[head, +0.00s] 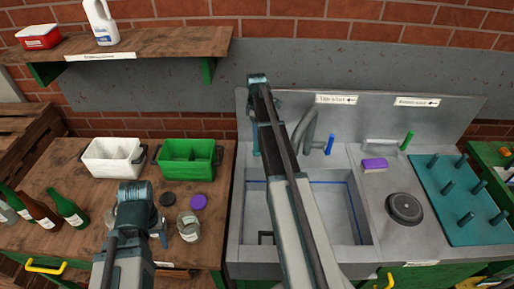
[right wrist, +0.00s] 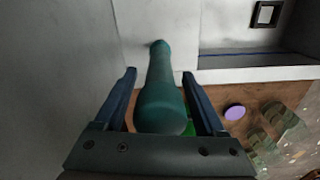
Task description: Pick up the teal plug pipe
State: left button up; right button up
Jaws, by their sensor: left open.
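The teal plug pipe (right wrist: 161,88) shows in the right wrist view, its thick rounded end near the camera and its narrow end towards the grey sink ledge. My right gripper (right wrist: 159,73) has one dark blue finger on each side of it. Narrow gaps show between the fingers and the pipe. In the head view my right arm reaches over the sink's left rear corner; a blue-teal upright piece (head: 255,138) shows there, and I cannot tell whether it is pipe or finger. My left gripper (head: 158,232) is open over the wooden table.
The sink basin (head: 345,205) lies right of my right arm, with a grey wall behind. A white bin (head: 88,160), a green bin (head: 160,158), bottles, a purple lid (head: 198,202) and a glass jar (head: 188,229) stand on the left table. A shelf (head: 150,45) hangs above.

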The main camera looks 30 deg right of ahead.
grip_shut()
dwell(0.5)
notch_tip(320, 180, up, 4)
jog(key=p, duration=0.4)
jog(key=shift+r, duration=0.1)
jog(key=s+a+p, duration=0.1)
jog(key=s+a, duration=1)
jog(key=shift+a+r, duration=0.25)
jog(key=shift+r, duration=0.15)
jog(key=shift+c, duration=1.9)
grip_release()
jog(key=c, duration=0.5)
